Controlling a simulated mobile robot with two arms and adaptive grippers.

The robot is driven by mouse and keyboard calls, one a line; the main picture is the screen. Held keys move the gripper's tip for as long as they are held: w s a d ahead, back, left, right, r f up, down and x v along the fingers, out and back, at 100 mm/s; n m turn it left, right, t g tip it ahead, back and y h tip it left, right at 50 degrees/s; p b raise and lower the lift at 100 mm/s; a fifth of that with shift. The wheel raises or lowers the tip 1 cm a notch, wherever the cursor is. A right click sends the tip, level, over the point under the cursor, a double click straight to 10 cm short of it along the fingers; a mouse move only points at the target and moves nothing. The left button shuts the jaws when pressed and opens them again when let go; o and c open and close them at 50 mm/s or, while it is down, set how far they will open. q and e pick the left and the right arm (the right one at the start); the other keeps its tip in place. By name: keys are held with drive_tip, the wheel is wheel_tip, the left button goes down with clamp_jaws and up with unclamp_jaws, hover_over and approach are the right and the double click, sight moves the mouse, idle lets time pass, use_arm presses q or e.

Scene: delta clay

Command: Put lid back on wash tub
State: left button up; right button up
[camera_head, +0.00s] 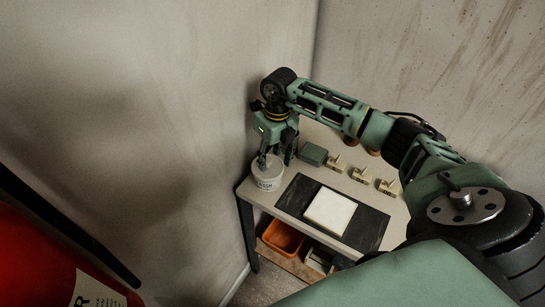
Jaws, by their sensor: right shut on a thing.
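The wash tub (268,184) is a small pale round tub with dark lettering, upright at the left back corner of the table. A pale grey lid (271,168) shows at the tub's top, under my right gripper. My right gripper (269,158) reaches down from above and is shut on the lid. I cannot tell whether the lid sits flush on the rim, as the fingers partly hide it. My left gripper is not in view.
The table (254,193) stands in a wall corner. It holds a dark mat (296,195) with a pale slab (330,211), a green block (313,153) and several small beige pieces (360,174). An orange bin (282,238) is on the lower shelf. A red object (45,265) is front left.

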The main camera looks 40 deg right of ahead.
drive_tip(key=o, duration=1.3)
drive_tip(key=shift+o, duration=0.3)
drive_tip(key=o, duration=0.4)
drive_tip(key=shift+r, duration=0.1)
drive_tip(key=shift+r+p, duration=2.35)
drive_tip(key=shift+r, duration=1.1)
drive_tip(key=shift+c, duration=0.5)
